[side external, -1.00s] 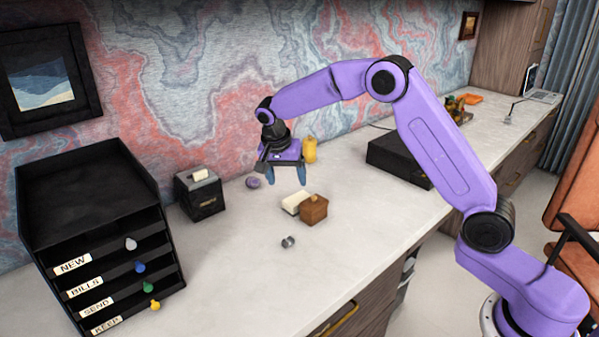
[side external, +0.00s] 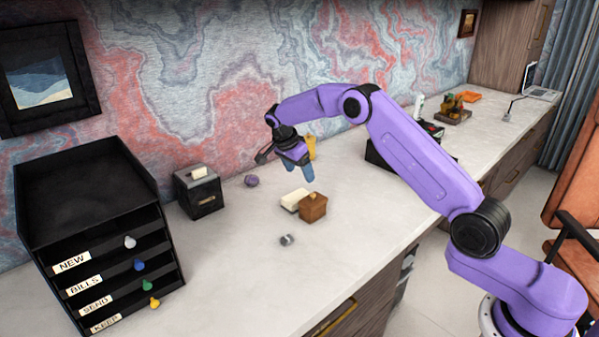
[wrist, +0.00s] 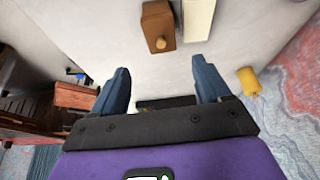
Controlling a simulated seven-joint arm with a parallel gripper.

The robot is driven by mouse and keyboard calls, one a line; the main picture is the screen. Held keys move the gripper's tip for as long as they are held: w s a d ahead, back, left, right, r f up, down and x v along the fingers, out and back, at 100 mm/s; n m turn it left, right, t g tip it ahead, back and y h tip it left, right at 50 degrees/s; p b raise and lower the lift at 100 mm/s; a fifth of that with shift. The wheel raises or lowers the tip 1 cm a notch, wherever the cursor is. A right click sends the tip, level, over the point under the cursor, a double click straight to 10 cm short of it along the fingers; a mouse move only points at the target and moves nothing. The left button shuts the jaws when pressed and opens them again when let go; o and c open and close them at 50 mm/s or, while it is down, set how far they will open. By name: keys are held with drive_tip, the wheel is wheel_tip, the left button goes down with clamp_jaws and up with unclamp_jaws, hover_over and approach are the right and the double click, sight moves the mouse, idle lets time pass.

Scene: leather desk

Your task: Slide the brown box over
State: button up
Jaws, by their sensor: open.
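The brown box (side external: 313,208), with a small knob, sits on the pale desktop, touching or almost touching a white box (side external: 292,199) on its left. My gripper (side external: 300,174) is open and empty above and behind the two boxes, apart from them, its blue fingers pointing down. In the wrist view the brown box (wrist: 157,22) and the white box (wrist: 198,18) lie side by side at the top, beyond the spread fingertips of my gripper (wrist: 163,68).
A yellow object (side external: 310,147) stands behind my gripper. A small grey object (side external: 286,240) lies in front. A black letter tray (side external: 85,190) stands far left. The front desktop is mostly clear.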

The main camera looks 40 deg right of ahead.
sight(311, 199)
drive_tip(key=x, duration=1.7)
drive_tip(key=shift+f, duration=0.25)
drive_tip(key=shift+w, duration=0.1)
drive_tip(key=c, duration=0.9)
